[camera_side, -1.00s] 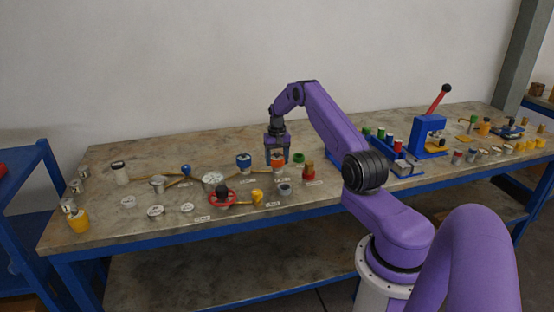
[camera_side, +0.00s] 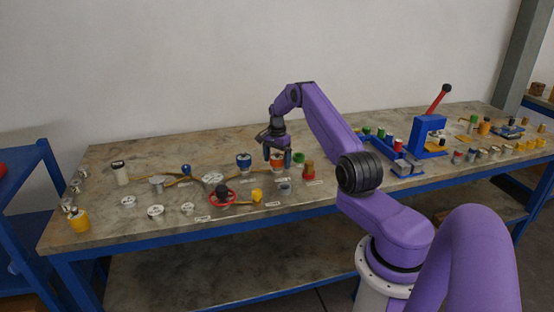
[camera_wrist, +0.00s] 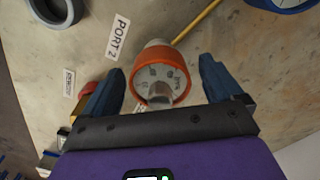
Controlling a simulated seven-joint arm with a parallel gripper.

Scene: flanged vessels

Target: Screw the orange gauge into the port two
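The orange gauge (camera_wrist: 161,74) has an orange rim, a pale dial and a grey knob facing my wrist camera. It also shows in the side view (camera_side: 277,160), below my gripper. It stands over a pale fitting (camera_wrist: 155,43) beside the PORT 2 label (camera_wrist: 118,37); I cannot tell how far it is seated in the port. My gripper (camera_wrist: 160,85) is open, with one blue finger on each side of the gauge and visible gaps between. In the side view my gripper (camera_side: 277,158) is low over the same spot.
A yellow rod (camera_wrist: 197,22) runs up from the fitting. A grey ring (camera_wrist: 55,10) lies nearby. In the side view, a blue-topped part (camera_side: 243,160), a green ring (camera_side: 298,158) and a red-brown part (camera_side: 308,170) stand close. A red handwheel (camera_side: 222,196) is in front.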

